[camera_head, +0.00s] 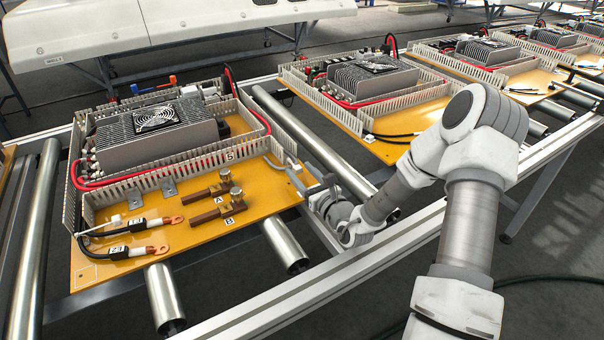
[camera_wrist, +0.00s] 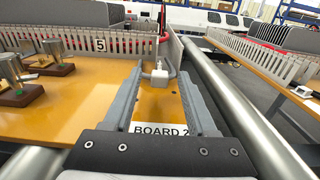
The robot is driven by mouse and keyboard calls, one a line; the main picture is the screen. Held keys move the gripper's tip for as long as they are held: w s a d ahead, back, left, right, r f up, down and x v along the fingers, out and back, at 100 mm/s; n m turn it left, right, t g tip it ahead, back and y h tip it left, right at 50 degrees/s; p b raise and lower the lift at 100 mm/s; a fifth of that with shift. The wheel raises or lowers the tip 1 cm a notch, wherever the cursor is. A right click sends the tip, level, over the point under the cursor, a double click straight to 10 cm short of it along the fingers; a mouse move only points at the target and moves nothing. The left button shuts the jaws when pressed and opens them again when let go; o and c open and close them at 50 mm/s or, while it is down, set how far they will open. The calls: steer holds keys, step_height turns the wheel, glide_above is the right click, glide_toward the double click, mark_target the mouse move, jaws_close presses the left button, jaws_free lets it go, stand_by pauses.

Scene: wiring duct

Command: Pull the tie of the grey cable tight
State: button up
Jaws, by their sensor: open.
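The grey cable (camera_head: 278,163) comes out of the slotted wiring duct at the right corner of the near board. The tie (camera_wrist: 160,73) shows as a small white block with a short upright tail, close to the cable. My gripper (camera_head: 314,192) is low at the board's right edge. In the wrist view my gripper (camera_wrist: 160,88) is open, with the tie ahead between its finger tips. The fingers appear empty; I cannot tell whether they touch the tie. The "BOARD 2" label (camera_wrist: 160,130) lies below, partly covered.
The duct wall marked 5 (camera_wrist: 100,45) stands left of the tie. Black cables with copper lugs (camera_head: 135,250) lie at the front left.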

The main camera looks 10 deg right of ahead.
jaws_close()
stand_by(1.3)
